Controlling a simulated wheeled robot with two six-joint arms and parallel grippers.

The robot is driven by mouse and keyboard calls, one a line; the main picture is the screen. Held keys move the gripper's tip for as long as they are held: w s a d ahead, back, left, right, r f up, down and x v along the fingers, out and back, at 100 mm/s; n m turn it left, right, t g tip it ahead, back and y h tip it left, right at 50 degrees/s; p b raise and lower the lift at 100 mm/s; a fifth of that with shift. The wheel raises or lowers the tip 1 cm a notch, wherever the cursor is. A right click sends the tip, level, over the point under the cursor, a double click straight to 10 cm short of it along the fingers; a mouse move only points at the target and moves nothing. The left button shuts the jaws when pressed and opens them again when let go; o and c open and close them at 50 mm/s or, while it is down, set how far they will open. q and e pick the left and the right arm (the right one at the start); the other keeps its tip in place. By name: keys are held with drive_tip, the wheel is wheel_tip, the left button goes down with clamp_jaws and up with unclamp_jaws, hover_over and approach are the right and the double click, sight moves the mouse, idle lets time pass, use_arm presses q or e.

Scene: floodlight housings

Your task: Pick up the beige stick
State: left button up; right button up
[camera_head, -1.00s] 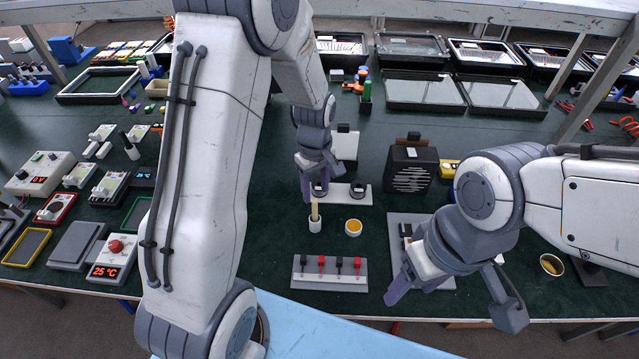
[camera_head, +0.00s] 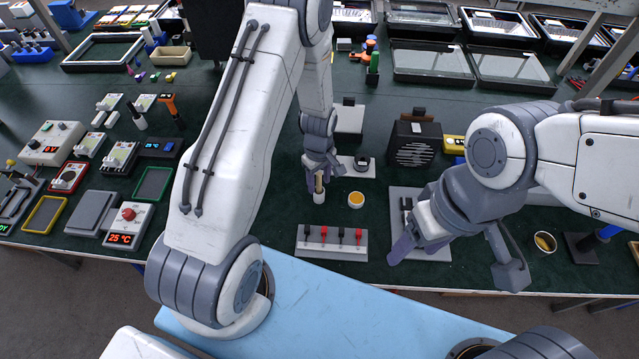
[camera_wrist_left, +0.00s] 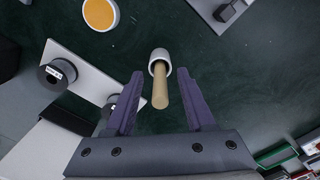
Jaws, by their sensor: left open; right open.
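The beige stick (camera_wrist_left: 160,89) stands in a small white cup (camera_wrist_left: 159,57), leaning a little in the left wrist view. In the head view the stick (camera_head: 319,184) shows just above the white cup (camera_head: 319,197), partly hidden by my gripper. My left gripper (camera_wrist_left: 164,84) is open, with one finger on each side of the stick and visible gaps between. It also shows in the head view, directly over the cup. My right gripper (camera_head: 447,262) is open and empty, above the grey panel at the right.
A cup of orange-yellow content (camera_head: 356,200) stands just right of the white cup. A grey strip with red and black switches (camera_head: 332,243) lies in front. A white plate with dark spools (camera_head: 361,165) is behind. A black speaker-like box (camera_head: 415,144) stands at the back right.

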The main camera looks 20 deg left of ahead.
use_arm(q)
drive_tip(key=shift+f, duration=0.25)
clamp_jaws()
drive_tip(key=shift+r, duration=0.1)
drive_tip(key=shift+r, duration=0.45)
drive_tip(key=r, duration=0.1)
drive_tip(key=r+b, duration=0.1)
drive_tip(key=r, duration=0.1)
drive_tip(key=shift+d+r+b, duration=0.15)
drive_tip(key=shift+d+b, duration=0.15)
drive_tip(key=shift+d, duration=0.05)
drive_tip(key=d+r+b, duration=0.2)
drive_tip(key=d+r, duration=0.4)
drive_tip(key=d, duration=0.5)
drive_tip(key=shift+r, duration=0.3)
